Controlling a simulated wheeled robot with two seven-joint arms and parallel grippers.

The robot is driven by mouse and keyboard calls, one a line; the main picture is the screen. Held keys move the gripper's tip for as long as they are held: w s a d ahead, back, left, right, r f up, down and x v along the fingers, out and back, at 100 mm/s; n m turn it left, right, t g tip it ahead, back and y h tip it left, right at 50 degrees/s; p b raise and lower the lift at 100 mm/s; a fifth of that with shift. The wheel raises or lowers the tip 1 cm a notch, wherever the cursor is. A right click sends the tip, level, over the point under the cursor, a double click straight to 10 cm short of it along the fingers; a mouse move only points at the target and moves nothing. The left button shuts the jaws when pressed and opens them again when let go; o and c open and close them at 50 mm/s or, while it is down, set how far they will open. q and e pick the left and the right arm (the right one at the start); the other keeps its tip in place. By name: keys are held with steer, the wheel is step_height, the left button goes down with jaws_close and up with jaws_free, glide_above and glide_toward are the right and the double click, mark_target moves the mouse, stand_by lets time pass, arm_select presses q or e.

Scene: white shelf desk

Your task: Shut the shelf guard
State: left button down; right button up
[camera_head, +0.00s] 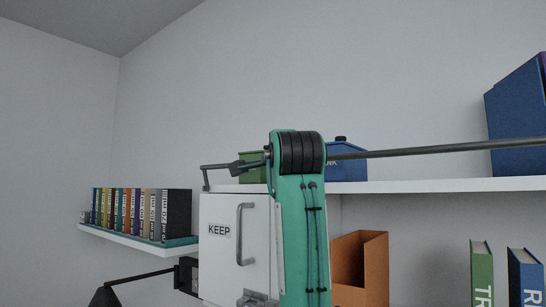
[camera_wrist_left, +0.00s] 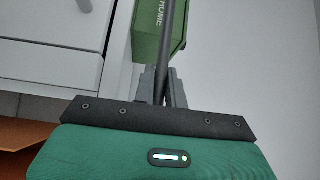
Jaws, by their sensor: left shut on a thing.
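The shelf guard is a thin dark rod (camera_head: 450,148) running along the front of the upper shelf. Its left end bends down to the shelf above the white cabinet; its right end is out of view. The rod also shows in the left wrist view (camera_wrist_left: 170,50), between the fingers. My left gripper (camera_wrist_left: 164,88) is shut on it. In the head view my green arm link stands in front of the cabinet and hides part of the rod. The fingers are hard to make out there. My right gripper is in neither view.
The white upper shelf (camera_head: 440,186) holds a green box (camera_wrist_left: 158,35), a blue box (camera_head: 346,166) and a large blue binder (camera_head: 517,115). Below are a white cabinet (camera_head: 222,265) marked KEEP, an orange file holder (camera_head: 372,272) and books. A book row (camera_head: 140,213) stands left.

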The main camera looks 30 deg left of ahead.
arm_select(q)
steer(key=shift+w+r+m+g+h+p, duration=0.2)
steer(key=shift+w+m+g+h+p, duration=0.5)
steer(key=shift+m, duration=0.3)
steer(key=c, duration=1.5)
jaws_free()
steer(key=shift+w+f, duration=0.1)
steer(key=shift+w, duration=0.05)
steer(key=shift+o, duration=0.2)
steer(key=b+v, duration=0.6)
steer(key=v, duration=0.8)
steer(key=shift+w+f, duration=0.15)
